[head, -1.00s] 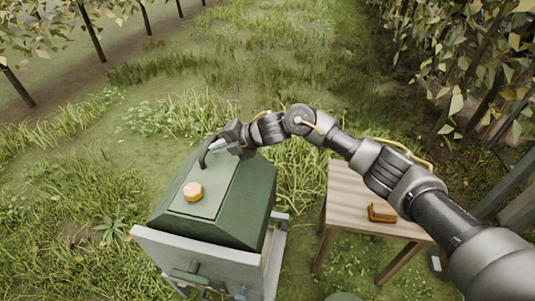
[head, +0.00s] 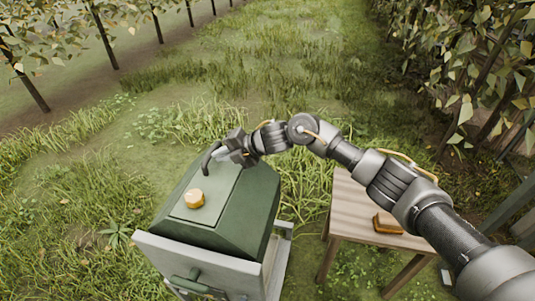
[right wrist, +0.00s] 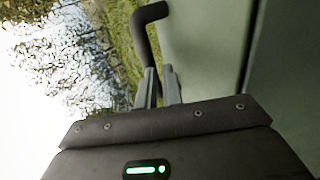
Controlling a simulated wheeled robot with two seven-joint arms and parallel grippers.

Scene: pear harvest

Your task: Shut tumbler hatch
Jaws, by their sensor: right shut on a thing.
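The green tumbler (head: 240,215) stands on a grey frame at the lower middle of the head view. A dark bent handle (head: 209,157) stands at the hatch's upper end. My right gripper (head: 221,154) is at this handle. In the right wrist view the handle (right wrist: 143,28) runs down to the two fingertips (right wrist: 159,75), which are shut on it; the exact contact is partly hidden. My left gripper is out of view.
A wooden table (head: 352,205) with a small orange-brown object (head: 386,223) stands right of the tumbler, under my right arm. Leafy trees line both sides. Grass left of and behind the tumbler is open.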

